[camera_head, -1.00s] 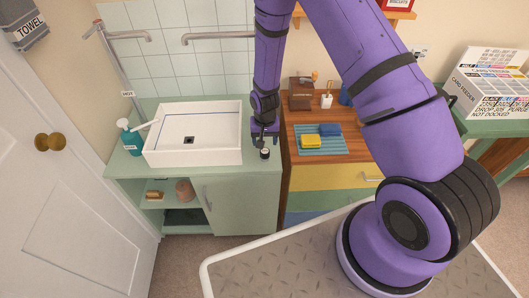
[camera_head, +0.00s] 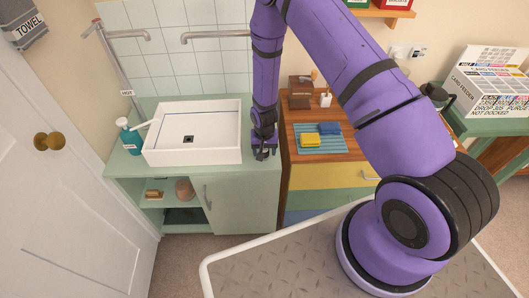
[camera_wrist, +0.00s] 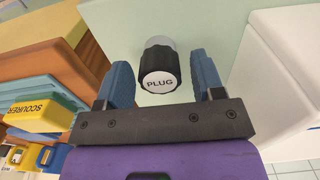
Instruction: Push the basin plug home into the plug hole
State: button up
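The basin plug (camera_wrist: 159,72), a black ribbed knob with a white PLUG label, stands on the green counter right of the basin. In the wrist view it lies between the two blue fingers of my gripper (camera_wrist: 162,83), with gaps on both sides. The dark square plug hole (camera_head: 188,139) shows in the basin floor, uncovered.
A soap bottle (camera_head: 131,137) stands left of the basin. Right of the counter, a wooden cabinet top holds a blue mat (camera_head: 318,147) with a yellow scourer (camera_head: 310,140).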

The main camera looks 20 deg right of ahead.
jog(key=c, duration=0.9)
jog(key=shift+r, duration=0.75)
jog(key=shift+r, duration=1.05)
jog(key=shift+r, duration=0.1)
